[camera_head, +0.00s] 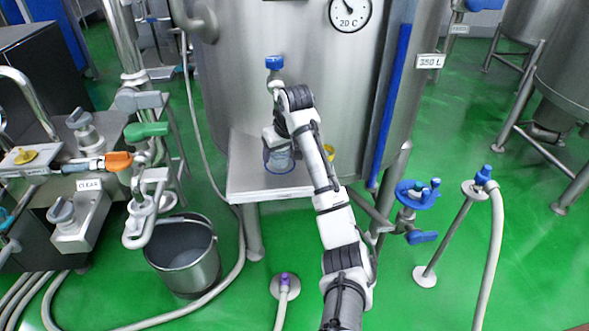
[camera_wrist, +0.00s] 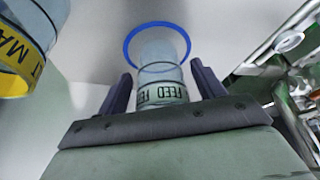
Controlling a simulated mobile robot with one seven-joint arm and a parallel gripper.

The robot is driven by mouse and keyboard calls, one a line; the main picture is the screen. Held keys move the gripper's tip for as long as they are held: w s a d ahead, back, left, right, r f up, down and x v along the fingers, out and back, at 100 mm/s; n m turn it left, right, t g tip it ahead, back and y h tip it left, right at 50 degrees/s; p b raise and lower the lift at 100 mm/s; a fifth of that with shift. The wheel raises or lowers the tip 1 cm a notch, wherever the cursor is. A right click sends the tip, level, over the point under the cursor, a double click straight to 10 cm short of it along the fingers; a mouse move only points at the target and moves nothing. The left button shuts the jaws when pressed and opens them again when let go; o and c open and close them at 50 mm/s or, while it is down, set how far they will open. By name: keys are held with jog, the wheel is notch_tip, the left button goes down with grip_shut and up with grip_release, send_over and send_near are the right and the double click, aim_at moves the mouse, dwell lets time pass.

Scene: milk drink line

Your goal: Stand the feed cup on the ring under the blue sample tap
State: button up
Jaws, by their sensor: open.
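The clear feed cup (camera_head: 281,160) stands on the steel shelf, within the blue ring (camera_head: 265,164) and below the blue sample tap (camera_head: 274,63). In the wrist view the cup (camera_wrist: 160,94) shows its FEED label, and its far end overlaps the blue ring (camera_wrist: 127,45). My gripper (camera_head: 277,141) reaches the cup from above and hides part of it. In the wrist view my gripper (camera_wrist: 161,88) is open, with a finger on each side of the cup and narrow gaps between. The cup looks upright, but its exact centring on the ring is hard to tell.
A second cup with a yellow label (camera_wrist: 20,52) stands close by; it is partly hidden behind my arm in the head view (camera_head: 329,152). The steel shelf (camera_head: 245,185) is against the tank (camera_head: 235,95). A bucket (camera_head: 183,255) and hoses lie below left.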

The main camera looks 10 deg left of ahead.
jog(key=s+d, duration=0.4)
jog(key=s, duration=0.1)
jog(key=s+d, duration=0.2)
jog(key=shift+s+d+f, duration=0.1)
jog(key=shift+s+d, duration=0.15)
jog(key=shift+s, duration=0.15)
jog(key=shift+s+d+f, duration=0.1)
jog(key=shift+s+d, duration=0.3)
jog(key=shift+s, duration=0.3)
